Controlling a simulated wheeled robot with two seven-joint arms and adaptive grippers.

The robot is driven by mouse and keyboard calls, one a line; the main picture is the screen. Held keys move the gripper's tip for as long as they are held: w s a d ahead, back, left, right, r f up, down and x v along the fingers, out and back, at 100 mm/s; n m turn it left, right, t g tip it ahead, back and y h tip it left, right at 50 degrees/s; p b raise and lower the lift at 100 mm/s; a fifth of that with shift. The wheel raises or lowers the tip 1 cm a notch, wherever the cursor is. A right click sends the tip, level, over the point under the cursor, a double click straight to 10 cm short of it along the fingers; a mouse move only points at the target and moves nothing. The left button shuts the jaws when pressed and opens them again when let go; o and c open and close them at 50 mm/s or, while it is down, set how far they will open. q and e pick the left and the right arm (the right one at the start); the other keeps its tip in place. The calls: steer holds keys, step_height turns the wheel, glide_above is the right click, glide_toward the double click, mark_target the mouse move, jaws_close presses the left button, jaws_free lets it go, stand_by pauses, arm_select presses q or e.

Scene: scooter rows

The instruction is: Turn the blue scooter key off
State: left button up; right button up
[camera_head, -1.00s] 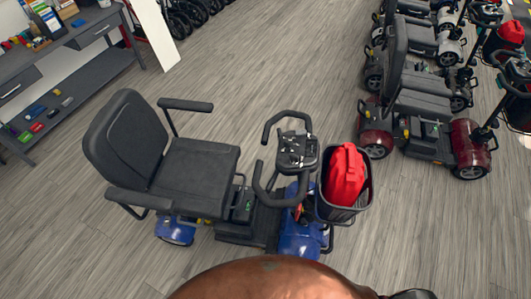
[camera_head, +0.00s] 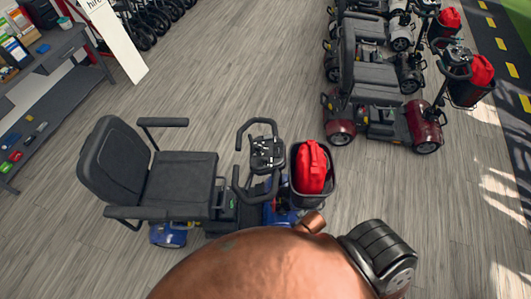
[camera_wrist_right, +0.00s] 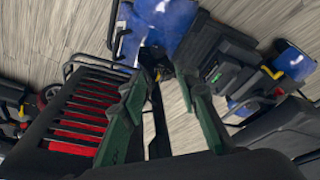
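The blue scooter (camera_head: 168,235) stands in the head view with its black seat to the left and its handlebars to the right. Its control console (camera_head: 267,152) sits between the handlebars. The key is too small or hidden to make out. My right gripper (camera_wrist_right: 160,80) shows in the right wrist view, open, with its two green-padded fingers apart. Dark scooter parts show behind and between the fingers, and I cannot tell if they touch. Blue bodywork (camera_wrist_right: 165,22) lies beyond the fingertips. My left gripper is not in view.
A black basket (camera_head: 328,190) with a red bag (camera_head: 311,165) is at the scooter's front; the basket is also close left in the wrist view (camera_wrist_right: 62,110). My copper arm fills the bottom of the head view. A red scooter (camera_head: 424,122) stands upper right. Grey floor lies between.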

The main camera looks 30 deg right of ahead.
steer(key=w+r+t+p, duration=0.1)
steer(key=w+r+p, duration=0.1)
steer(key=r, duration=0.7)
steer(key=w+r+p, duration=0.2)
steer(key=r+p, duration=0.1)
steer(key=r, duration=0.6)
steer(key=n+t+y+p, duration=0.3)
steer(key=t, duration=0.4)
glide_toward(264, 158)
steer(key=f, duration=0.1)
steer(key=w+d+f, duration=0.1)
steer(key=d+f, duration=0.1)
steer(key=shift+w, duration=0.25)
steer(key=shift+w+r+n+y, duration=0.1)
steer(key=shift+w+n+y, duration=0.15)
steer(key=shift+n+y, duration=0.3)
steer(key=shift+a+r+n+y, duration=0.15)
steer(key=shift+n+y, duration=0.4)
steer(key=shift+y, duration=0.6)
steer(key=shift+w+a, duration=0.15)
steer(key=p+x, duration=0.1)
steer(key=x, duration=0.6)
steer(key=shift+w+a, duration=0.15)
steer(key=shift+c, duration=0.4)
jaws_close()
